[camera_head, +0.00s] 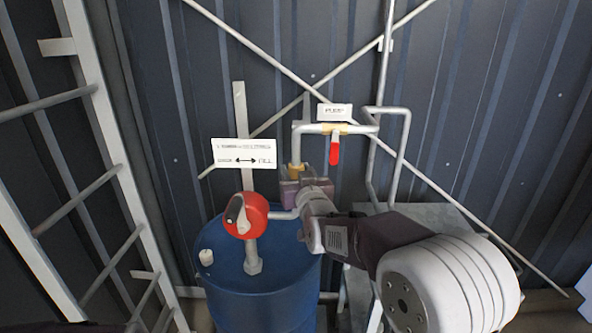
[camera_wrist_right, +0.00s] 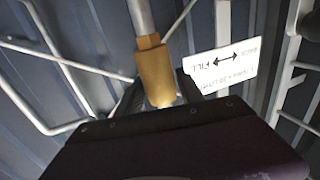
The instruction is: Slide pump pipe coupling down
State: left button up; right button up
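The brass-coloured pump pipe coupling (camera_head: 296,172) sits at the lower end of the pipe's downward bend in the head view. In the right wrist view the coupling (camera_wrist_right: 155,72) hangs from a grey pipe. My right gripper (camera_head: 305,187) is at the coupling's lower part, with one dark finger on each side of it. The wrist view shows the fingers (camera_wrist_right: 158,90) close beside the coupling; contact is not clear. My gripper body hides what lies below the coupling. My left gripper is not in view.
A blue barrel (camera_head: 262,290) with a red hand pump (camera_head: 246,215) stands just left of my right gripper. A red valve lever (camera_head: 335,150) hangs from the pipe above. A white ladder (camera_head: 105,130) is at the left. A FILL sign (camera_head: 244,153) is above the pump.

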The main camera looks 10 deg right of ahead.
jog(key=shift+o, duration=0.7)
jog(key=shift+r, duration=0.2)
jog(key=shift+s, duration=0.1)
jog(key=shift+s, duration=0.25)
jog(key=s+b, duration=0.1)
jog(key=s, duration=0.7)
jog(key=shift+s+b, duration=0.25)
jog(key=shift+b, duration=0.1)
jog(key=shift+a, duration=0.1)
